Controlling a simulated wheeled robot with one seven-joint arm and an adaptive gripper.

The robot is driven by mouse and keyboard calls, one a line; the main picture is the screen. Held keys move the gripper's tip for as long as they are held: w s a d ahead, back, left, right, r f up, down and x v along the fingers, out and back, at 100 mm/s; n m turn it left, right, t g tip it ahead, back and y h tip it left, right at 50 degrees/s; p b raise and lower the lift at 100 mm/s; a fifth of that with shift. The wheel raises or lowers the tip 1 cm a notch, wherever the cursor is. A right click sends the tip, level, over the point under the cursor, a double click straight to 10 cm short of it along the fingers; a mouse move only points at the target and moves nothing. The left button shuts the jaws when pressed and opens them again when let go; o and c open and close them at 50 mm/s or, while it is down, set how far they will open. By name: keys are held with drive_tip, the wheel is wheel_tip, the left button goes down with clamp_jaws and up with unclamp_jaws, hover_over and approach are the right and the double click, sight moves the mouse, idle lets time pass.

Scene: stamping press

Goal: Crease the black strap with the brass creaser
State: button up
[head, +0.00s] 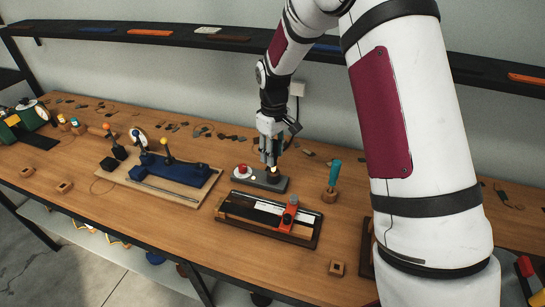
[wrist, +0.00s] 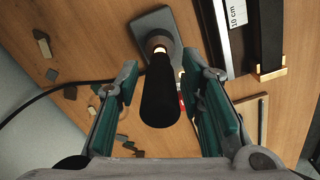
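The creaser (wrist: 160,95) stands upright with a thick black handle and a brass-coloured neck, its lower end in a grey base unit (head: 265,183). The base has a red knob (head: 242,170). My gripper (head: 270,161) is over this base, pointing down. In the wrist view my gripper (wrist: 160,70) is open, its two fingers on either side of the handle with gaps visible. A dark tray (head: 230,218) in front holds a white ruler, dark strips and a red clamp (head: 289,213). A long black strip (wrist: 264,35) beside the ruler appears to be the strap.
A blue fixture (head: 175,170) with upright levers stands on a board at left. A teal-handled tool (head: 335,174) stands in a wooden block at right. Small wooden blocks (head: 337,268) sit near the front edge. Scraps lie along the back. Bare bench lies around the tray.

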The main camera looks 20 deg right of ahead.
clamp_jaws()
drive_tip(key=shift+r+p, duration=0.35)
drive_tip(key=shift+r, duration=2.45)
drive_tip(key=shift+c, duration=2.2)
unclamp_jaws()
clamp_jaws()
